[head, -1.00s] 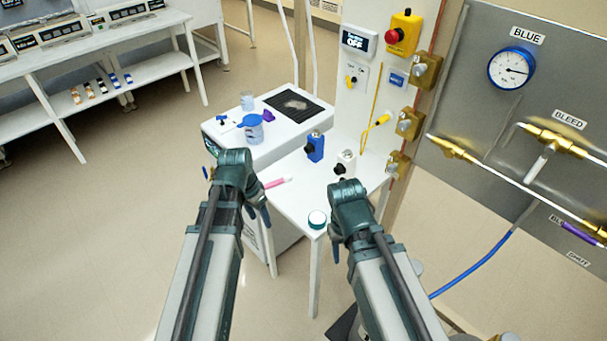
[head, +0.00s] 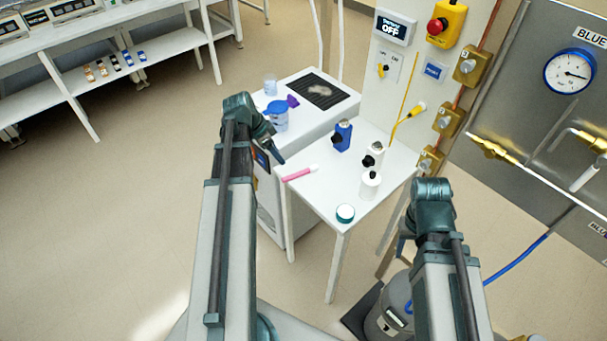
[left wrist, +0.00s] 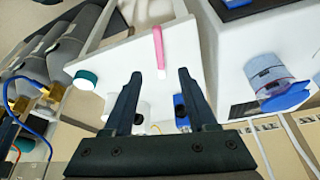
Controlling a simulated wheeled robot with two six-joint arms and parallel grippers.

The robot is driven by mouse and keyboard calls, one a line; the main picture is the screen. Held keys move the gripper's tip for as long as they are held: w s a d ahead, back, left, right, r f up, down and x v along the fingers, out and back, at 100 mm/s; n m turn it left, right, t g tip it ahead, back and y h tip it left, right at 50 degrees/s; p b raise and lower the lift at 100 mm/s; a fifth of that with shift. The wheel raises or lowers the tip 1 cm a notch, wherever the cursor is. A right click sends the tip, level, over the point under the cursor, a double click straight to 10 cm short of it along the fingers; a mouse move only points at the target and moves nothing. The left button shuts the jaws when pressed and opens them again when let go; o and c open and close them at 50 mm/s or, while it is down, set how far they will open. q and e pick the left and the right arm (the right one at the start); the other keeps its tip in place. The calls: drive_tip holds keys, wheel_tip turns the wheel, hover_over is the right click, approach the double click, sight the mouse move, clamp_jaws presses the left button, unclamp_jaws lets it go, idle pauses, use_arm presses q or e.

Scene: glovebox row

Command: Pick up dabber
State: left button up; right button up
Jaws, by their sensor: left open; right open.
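The likely dabber, a pink stick with a white end (head: 299,173), lies on the small white table (head: 322,198) near its left edge. In the left wrist view the pink stick (left wrist: 158,46) is ahead of my fingers, in line with the gap between them. My left gripper (head: 277,157) is open and empty, just left of the stick and apart from it; its two fingers show in the left wrist view (left wrist: 160,75). My right gripper (head: 404,248) is open, low to the right of the table's front, partly hidden by its own wrist.
A white machine (head: 310,118) with a blue-lidded cup (head: 278,117) stands behind. A metal gauge panel (head: 530,110) is at right.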

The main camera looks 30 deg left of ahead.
use_arm(q)
drive_tip(key=b, duration=0.6)
hover_over(294, 174)
drive_tip(key=s+a, duration=0.2)
drive_tip(key=f, duration=0.7)
drive_tip(key=shift+s+d, duration=0.1)
drive_tip(key=shift+s, duration=0.1)
drive_tip(key=b+x, duration=0.5)
drive_tip(key=shift+w+d+f, duration=0.15)
drive_tip(key=shift+d+f, duration=0.05)
drive_tip(key=shift+f, duration=0.05)
drive_tip(key=shift+r, duration=0.1)
clamp_jaws()
